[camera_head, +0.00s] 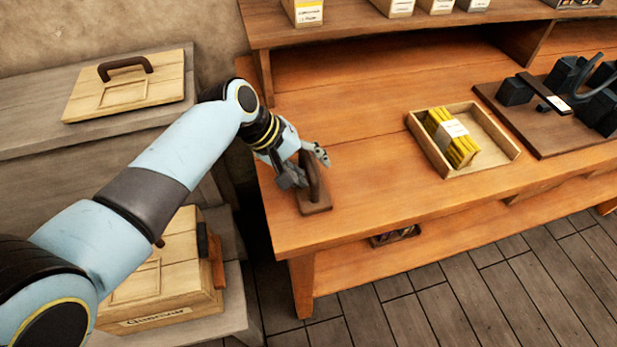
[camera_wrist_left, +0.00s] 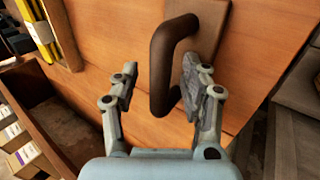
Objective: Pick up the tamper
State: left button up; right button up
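The tamper (camera_head: 314,194) is a brown block with a dark arched handle, standing on the wooden bench near its front left corner. In the left wrist view its handle (camera_wrist_left: 160,65) rises between the fingers of my left gripper (camera_wrist_left: 155,85). The fingers are apart, and the right finger is close to the handle, with a clear gap on the left side. In the head view my left gripper (camera_head: 305,165) is at the handle and partly hides it. I cannot tell whether a finger touches it. My right gripper is not in view.
A shallow wooden tray (camera_head: 487,128) with a bundle of yellow sticks (camera_head: 452,138) stands to the right on the bench. A dark press-like device on a board (camera_head: 540,125) is farther right. A lidded crate (camera_head: 165,270) stands lower left. The bench between tamper and tray is clear.

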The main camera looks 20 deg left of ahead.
pick_arm(q)
grip_shut()
jog(key=shift+r, duration=0.1)
dwell(0.7)
